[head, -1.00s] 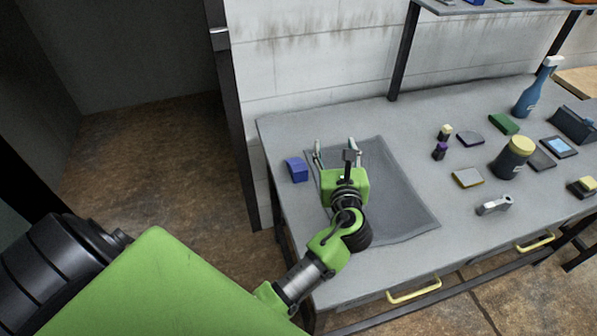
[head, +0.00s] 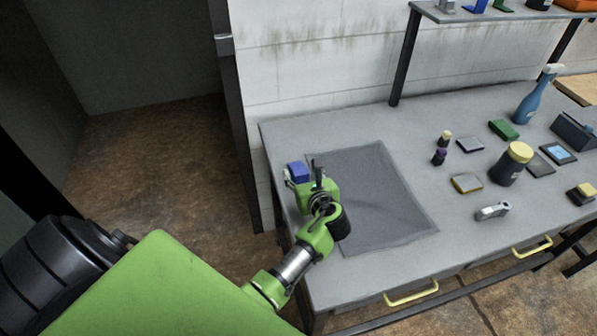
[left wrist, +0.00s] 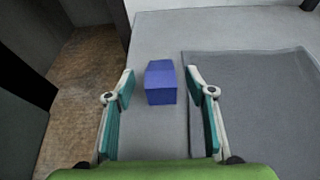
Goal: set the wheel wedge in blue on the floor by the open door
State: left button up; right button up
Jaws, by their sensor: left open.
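The blue wheel wedge (head: 298,172) sits on the left end of the grey workbench, beside the dark mat. In the left wrist view the wedge (left wrist: 160,83) lies between the tips of my open fingers, with a gap on each side. My left gripper (head: 300,178) is at the wedge in the head view and partly covers its near side; it also shows in the left wrist view (left wrist: 160,78). The doorway (head: 150,130) at the left stands open onto a brown floor (head: 150,165). My right gripper is not in view.
The dark mat (head: 375,200) lies flat and bare on the workbench (head: 440,110). Bottles, a yellow-lidded jar (head: 513,163), a green block (head: 503,130) and small items stand to the right. A dark door post (head: 238,130) rises beside the bench's left end.

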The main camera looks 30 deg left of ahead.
aim_at(300, 168)
pick_arm(q)
jog(key=x, duration=0.4)
jog(key=shift+w+a+f+p, duration=0.1)
jog(key=shift+a+p, duration=0.1)
jog(key=shift+p, duration=0.1)
jog(key=c, duration=1.4)
